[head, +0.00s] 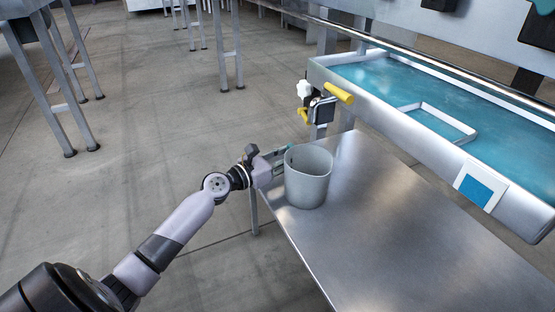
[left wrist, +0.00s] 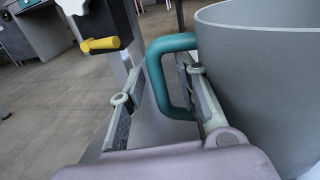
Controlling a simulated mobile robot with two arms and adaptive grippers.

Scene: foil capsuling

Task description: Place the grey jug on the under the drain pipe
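The grey jug (head: 308,178) stands upright on the steel table near its left edge. Its grey wall (left wrist: 270,80) fills the right of the left wrist view, with a teal handle (left wrist: 170,75) on its left side. My left gripper (head: 274,162) is at the handle side of the jug. In the left wrist view its two fingers (left wrist: 162,108) are apart, one left of the handle and one between the handle and the jug wall. A drain fitting with yellow levers (head: 322,108) hangs at the tank's corner behind the jug; its outlet is not clear.
The steel table (head: 390,230) is bare to the right and front of the jug. A long tank with blue liquid (head: 400,85) runs along the table's far side. A yellow lever (left wrist: 100,44) shows beyond the left finger. Metal legs (head: 225,50) stand farther back.

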